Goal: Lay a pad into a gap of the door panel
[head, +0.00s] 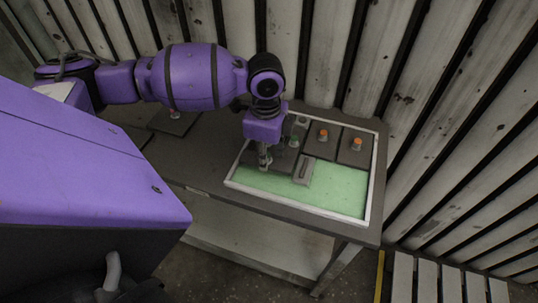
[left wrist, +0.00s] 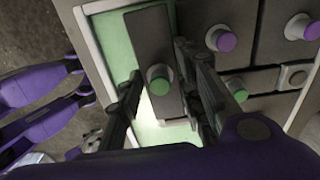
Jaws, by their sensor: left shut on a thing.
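The door panel (head: 330,197) is a shallow tray with a pale rim and green floor, lying on the table. My left gripper (head: 265,160) is over its left part, pointing down. In the left wrist view its fingers stand either side of a green knob on a dark pad (left wrist: 150,40), which they hold. This pad lies over or against the green floor; I cannot tell if it is seated. Other dark pads with knobs lie along the far side: one orange-knobbed pad (head: 357,157), another (head: 318,147). My right gripper is not in view.
A grey slotted block (head: 304,171) sits in the panel beside the gripper. The front and right of the green floor are bare. Another knobbed pad (head: 175,122) lies on the table (head: 213,168) at the left. A slatted wall (head: 375,60) stands close behind.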

